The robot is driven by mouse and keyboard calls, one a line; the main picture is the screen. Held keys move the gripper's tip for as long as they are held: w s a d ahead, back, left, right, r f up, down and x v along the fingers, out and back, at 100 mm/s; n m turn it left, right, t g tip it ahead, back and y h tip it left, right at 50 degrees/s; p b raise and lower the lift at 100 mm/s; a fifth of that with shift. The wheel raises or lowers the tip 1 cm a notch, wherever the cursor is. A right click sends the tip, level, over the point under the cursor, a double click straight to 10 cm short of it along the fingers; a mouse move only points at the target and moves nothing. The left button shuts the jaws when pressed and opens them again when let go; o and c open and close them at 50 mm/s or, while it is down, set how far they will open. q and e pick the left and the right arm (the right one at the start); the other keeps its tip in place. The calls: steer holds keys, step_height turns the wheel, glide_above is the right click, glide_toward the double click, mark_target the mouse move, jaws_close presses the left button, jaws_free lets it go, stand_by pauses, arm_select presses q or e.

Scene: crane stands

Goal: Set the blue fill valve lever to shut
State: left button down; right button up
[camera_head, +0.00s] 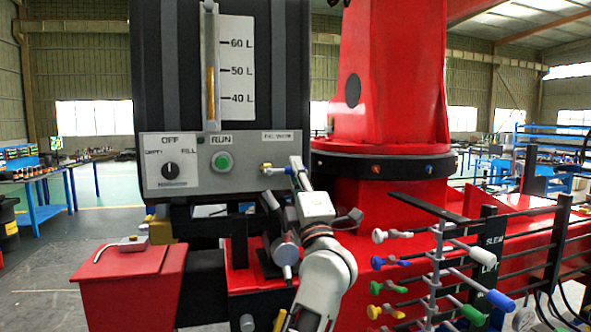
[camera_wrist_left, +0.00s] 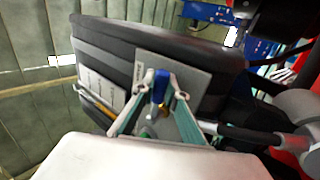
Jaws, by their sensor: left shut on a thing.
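The blue fill valve lever (camera_head: 286,170) is on the grey control panel under the gauge, at the panel's right end. Its brass valve body (camera_head: 266,168) is to its left, and the lever lies roughly level, pointing right. My left gripper (camera_head: 298,168) has its fingers at the lever's right end. In the left wrist view the blue lever (camera_wrist_left: 161,84) stands between the fingertips of my left gripper (camera_wrist_left: 163,92), which is shut on it. The brass body shows just below it there. The small label above the valve is hard to read. My right gripper is out of view.
A selector knob (camera_head: 170,171) and a green RUN button (camera_head: 222,161) are on the same panel, left of the valve. A red crane column (camera_head: 392,80) stands to the right. A bank of coloured levers (camera_head: 440,270) is at lower right, near my left arm.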

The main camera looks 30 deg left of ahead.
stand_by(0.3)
arm_select(q)
steer(key=c, duration=2.3)
jaws_free()
steer(key=shift+a, duration=0.1)
steer(key=v, duration=1.2)
steer(key=shift+s, duration=0.1)
